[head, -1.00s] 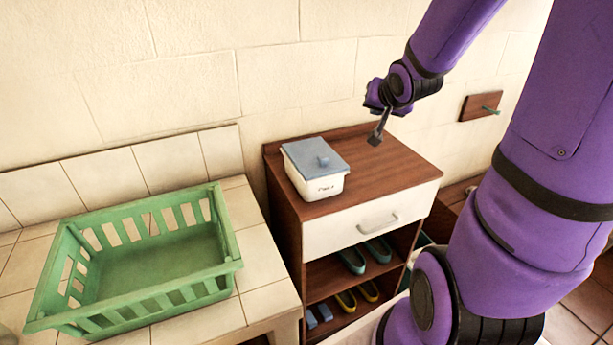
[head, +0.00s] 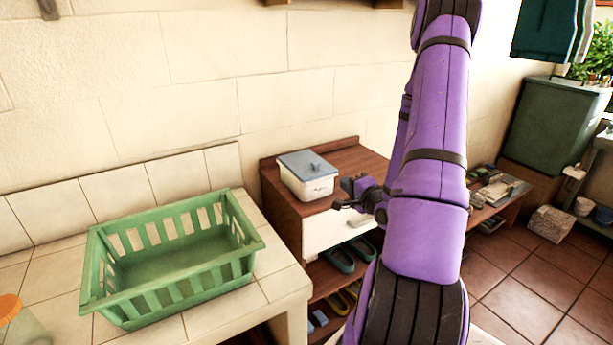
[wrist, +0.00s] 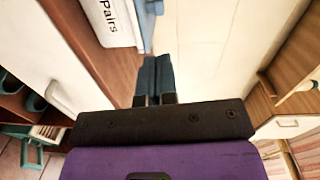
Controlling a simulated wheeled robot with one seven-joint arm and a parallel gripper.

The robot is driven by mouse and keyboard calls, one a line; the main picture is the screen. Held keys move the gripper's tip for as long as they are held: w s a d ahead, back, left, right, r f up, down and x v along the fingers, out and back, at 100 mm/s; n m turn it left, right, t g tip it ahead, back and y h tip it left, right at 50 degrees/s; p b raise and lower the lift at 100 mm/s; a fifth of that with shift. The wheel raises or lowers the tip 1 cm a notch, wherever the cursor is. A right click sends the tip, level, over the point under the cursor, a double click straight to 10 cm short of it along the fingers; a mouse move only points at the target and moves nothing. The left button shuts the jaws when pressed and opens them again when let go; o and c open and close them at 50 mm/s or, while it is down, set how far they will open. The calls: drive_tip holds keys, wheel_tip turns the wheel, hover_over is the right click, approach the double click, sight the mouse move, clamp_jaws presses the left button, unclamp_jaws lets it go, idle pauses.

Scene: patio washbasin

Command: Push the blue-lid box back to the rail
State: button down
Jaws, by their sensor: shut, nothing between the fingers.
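The white box with a blue-grey lid (head: 305,162) sits upright on the wooden cabinet top (head: 352,163), at its left, close to the raised back rail (head: 340,144). Whether it touches the rail is unclear. My gripper (head: 338,204) is low at the front right of the box in the head view, its fingers together and empty. In the wrist view the shut fingers (wrist: 153,76) point toward the box's side (wrist: 115,20), which shows printed lettering. A gap or contact between fingertips and box cannot be made out.
A green basket (head: 170,260) stands on the tiled counter (head: 262,262) left of the cabinet. Below the cabinet top are a white drawer (head: 325,230) and shelves with shoes (head: 340,260). The wall (head: 220,110) rises behind. A green bin (head: 565,125) stands far right.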

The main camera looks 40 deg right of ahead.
drive_tip(key=s+m, duration=0.1)
approach(305, 162)
drive_tip(key=shift+s+a+r+t, duration=0.1)
drive_tip(key=shift+r+t, duration=0.05)
drive_tip(key=shift+r, duration=0.35)
drive_tip(key=shift+s+a+r+t, duration=0.1)
drive_tip(key=shift+r+t, duration=0.05)
drive_tip(key=shift+r, duration=0.4)
drive_tip(key=x, duration=1)
drive_tip(key=shift+w+d, duration=0.15)
drive_tip(key=shift+d, duration=0.05)
